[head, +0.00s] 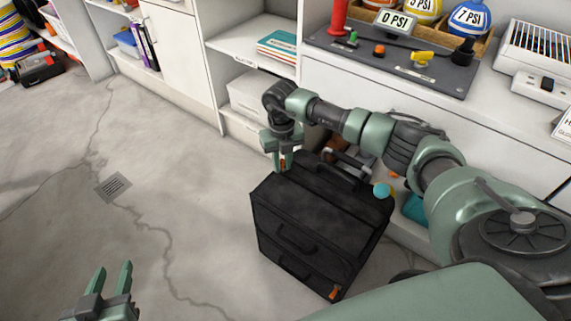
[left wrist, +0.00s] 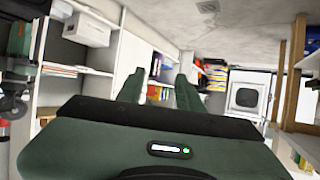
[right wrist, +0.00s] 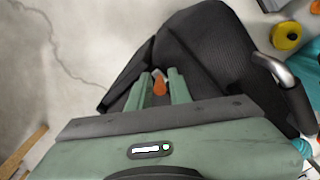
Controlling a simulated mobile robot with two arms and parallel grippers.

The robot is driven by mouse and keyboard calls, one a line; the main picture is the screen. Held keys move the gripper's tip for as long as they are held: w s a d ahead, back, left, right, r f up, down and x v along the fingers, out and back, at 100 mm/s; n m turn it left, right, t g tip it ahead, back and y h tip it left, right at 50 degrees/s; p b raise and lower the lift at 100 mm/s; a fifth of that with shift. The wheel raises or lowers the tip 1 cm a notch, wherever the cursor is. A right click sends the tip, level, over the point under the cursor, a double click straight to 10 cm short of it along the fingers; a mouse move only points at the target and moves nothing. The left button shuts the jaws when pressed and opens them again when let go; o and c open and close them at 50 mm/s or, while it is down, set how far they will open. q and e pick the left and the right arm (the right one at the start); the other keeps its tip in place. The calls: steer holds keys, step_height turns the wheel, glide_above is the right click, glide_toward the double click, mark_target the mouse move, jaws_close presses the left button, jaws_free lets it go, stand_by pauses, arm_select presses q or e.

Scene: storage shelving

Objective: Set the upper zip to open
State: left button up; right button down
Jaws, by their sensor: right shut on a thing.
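The black bag (head: 320,215) stands on the floor against the white cabinet, with two handles on its near face. Its top looks closed in the head view. My right gripper (head: 284,160) is at the bag's far left top corner, pointing down. In the right wrist view an orange zip pull (right wrist: 160,84) sits between the fingertips of my right gripper (right wrist: 160,80), which is shut on it. Another orange pull (head: 335,293) hangs at the bag's lower front right corner. My left gripper (head: 112,280) is open and empty over the floor, away from the bag.
A white counter (head: 330,75) with a dark gauge panel (head: 400,60) stands behind the bag. A shelf (head: 240,45) with books is to its left. My right arm reaches across above the bag's right side. The floor (head: 140,230) left of the bag is clear apart from a drain (head: 113,187).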

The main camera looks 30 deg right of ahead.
arm_select(q)
steer(key=shift+w+r, duration=0.1)
arm_select(e)
steer(key=shift+w+r, duration=0.1)
steer(key=shift+w, duration=0.2)
steer(key=c, duration=1.5)
jaws_free()
steer(key=shift+a, duration=0.1)
arm_select(q)
steer(key=shift+w, duration=0.1)
arm_select(e)
steer(key=shift+w, duration=0.1)
